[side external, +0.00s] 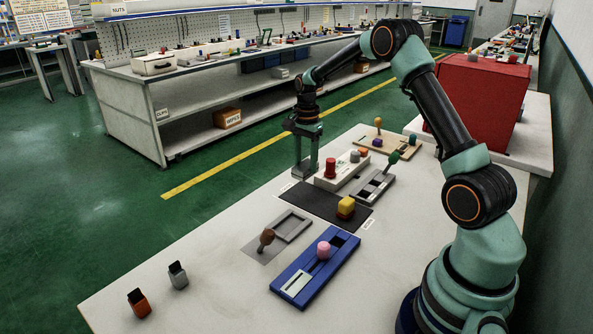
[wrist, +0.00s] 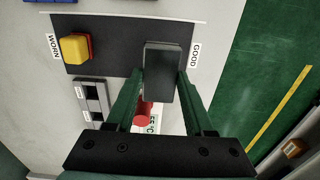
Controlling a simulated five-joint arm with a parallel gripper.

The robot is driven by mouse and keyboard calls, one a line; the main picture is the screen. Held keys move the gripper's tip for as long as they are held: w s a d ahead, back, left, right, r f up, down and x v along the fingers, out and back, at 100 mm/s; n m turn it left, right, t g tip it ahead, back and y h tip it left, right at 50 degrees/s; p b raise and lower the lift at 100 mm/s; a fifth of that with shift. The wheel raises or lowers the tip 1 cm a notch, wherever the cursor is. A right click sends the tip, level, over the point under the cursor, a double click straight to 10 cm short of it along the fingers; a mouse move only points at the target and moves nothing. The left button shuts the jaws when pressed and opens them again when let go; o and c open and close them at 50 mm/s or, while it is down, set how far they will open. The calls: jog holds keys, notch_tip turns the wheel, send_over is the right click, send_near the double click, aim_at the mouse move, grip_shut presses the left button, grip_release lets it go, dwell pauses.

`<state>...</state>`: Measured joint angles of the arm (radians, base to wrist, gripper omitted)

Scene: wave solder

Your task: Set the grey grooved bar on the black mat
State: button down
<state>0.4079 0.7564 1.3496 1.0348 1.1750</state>
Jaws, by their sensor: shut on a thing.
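My gripper (wrist: 162,78) is shut on the grey grooved bar (wrist: 161,62), a dark grey block between its two fingers in the wrist view. No groove can be made out there. The bar appears over the GOOD end of the black mat (wrist: 115,38); I cannot tell whether it touches the mat. In the side view my gripper (side external: 306,168) points down by the far left end of the mat (side external: 315,203), and the bar is hard to make out. A yellow block (side external: 346,207) sits at the mat's other end, by the WORN label in the wrist view.
A white box with a red knob (side external: 330,168) stands close behind the mat, near my gripper. A grey slotted fixture (side external: 374,188) with a green-knobbed lever is beside it. A blue fixture (side external: 320,268) and a grey tray (side external: 291,226) lie nearer.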

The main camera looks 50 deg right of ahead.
aim_at(305, 164)
jog(key=shift+f, duration=2.95)
jog(key=shift+f, duration=0.5)
jog(key=shift+c, duration=1)
grip_release()
notch_tip(305, 164, up, 12)
jog(key=shift+r, duration=0.1)
